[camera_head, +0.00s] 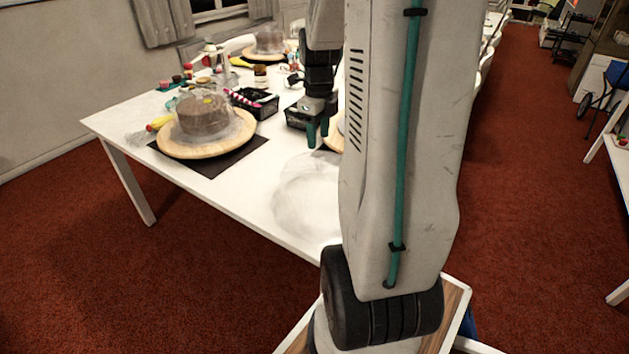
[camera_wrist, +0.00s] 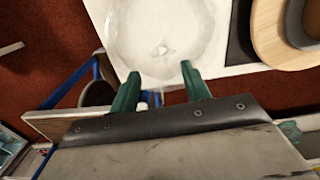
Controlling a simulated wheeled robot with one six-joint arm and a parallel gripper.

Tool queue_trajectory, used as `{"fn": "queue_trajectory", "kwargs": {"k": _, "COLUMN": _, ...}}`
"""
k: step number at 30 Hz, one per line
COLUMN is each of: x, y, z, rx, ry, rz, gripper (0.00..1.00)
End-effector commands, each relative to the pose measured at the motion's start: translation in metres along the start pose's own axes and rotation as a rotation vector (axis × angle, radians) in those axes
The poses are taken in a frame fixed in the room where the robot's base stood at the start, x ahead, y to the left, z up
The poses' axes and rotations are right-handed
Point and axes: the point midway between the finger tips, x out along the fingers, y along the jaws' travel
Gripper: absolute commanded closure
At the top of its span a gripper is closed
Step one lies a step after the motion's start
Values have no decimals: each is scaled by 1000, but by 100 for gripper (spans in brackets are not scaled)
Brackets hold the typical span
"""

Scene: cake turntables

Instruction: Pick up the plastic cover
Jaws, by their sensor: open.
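A clear plastic cover (camera_head: 308,196) sits on the white table near its front edge, partly hidden behind my arm. In the wrist view the cover (camera_wrist: 160,28) is a round, see-through shape with a small knob near its middle. My gripper (camera_head: 318,134) has two teal fingers spread apart with nothing between them. It is above the table, at the far side of the cover in the head view. In the wrist view my gripper (camera_wrist: 160,74) has its fingertips near the cover's lower edge, with the knob just above the gap. No contact shows.
A chocolate cake (camera_head: 204,114) under clear plastic stands on a wooden turntable (camera_head: 190,151) over a dark mat (camera_head: 230,164). Black crates (camera_head: 256,105) and small items crowd the table behind. Another round wooden board (camera_wrist: 268,35) is at the wrist view's right.

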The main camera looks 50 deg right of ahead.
Motion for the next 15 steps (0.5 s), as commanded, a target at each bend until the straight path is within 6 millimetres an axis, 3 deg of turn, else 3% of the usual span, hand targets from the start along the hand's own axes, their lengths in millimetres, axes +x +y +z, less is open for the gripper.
{"fn": "queue_trajectory", "kwargs": {"k": 15, "x": 64, "y": -3, "z": -7, "rx": 37, "ry": 4, "rz": 5, "gripper": 53}}
